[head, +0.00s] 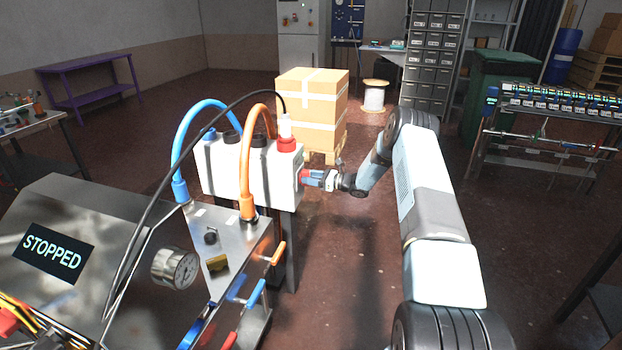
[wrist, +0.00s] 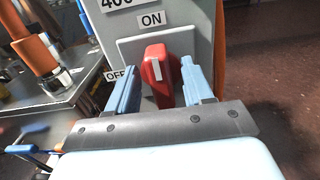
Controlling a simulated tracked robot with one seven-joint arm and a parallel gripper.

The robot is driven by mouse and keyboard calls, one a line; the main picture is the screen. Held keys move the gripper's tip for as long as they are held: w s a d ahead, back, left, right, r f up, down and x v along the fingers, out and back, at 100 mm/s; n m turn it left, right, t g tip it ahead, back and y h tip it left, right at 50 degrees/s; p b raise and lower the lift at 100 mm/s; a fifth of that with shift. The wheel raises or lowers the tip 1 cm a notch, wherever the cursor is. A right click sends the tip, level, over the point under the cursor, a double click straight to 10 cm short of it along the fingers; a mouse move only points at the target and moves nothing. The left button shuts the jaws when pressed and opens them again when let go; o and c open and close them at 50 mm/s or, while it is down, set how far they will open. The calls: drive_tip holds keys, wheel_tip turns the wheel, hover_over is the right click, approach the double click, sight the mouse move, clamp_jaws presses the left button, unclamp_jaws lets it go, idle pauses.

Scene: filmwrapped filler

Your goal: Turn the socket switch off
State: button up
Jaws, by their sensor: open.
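The socket switch is a red rotary knob (wrist: 152,72) with a white mark, on a light plate on the grey box. The mark points roughly up, towards the ON label (wrist: 151,20); the OFF label (wrist: 116,75) is at the left. In the wrist view my gripper (wrist: 159,72) is open, one blue finger on each side of the knob; I cannot tell whether either touches it. In the head view my gripper (head: 314,179) is at the right side of the white socket box (head: 225,172), and the knob is mostly hidden there.
Blue and orange hoses and a black cable arch over the box. A metal machine (head: 105,225) with a STOPPED display (head: 53,254), gauge (head: 175,268) and coloured levers stands at the left. Cartons (head: 312,105) stand behind.

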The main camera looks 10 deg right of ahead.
clamp_jaws()
idle(0.5)
drive_tip(key=shift+n, duration=0.3)
drive_tip(key=shift+s+a+f+n, duration=0.1)
drive_tip(key=shift+s+f+n, duration=0.15)
drive_tip(key=shift+n, duration=2.65)
drive_tip(key=shift+s+a+f+n, duration=0.15)
drive_tip(key=shift+s+f+n, duration=0.1)
drive_tip(key=shift+n, duration=2.65)
drive_tip(key=shift+s+a+f+n, duration=0.15)
drive_tip(key=shift+f+n, duration=0.1)
drive_tip(key=shift+n, duration=2.65)
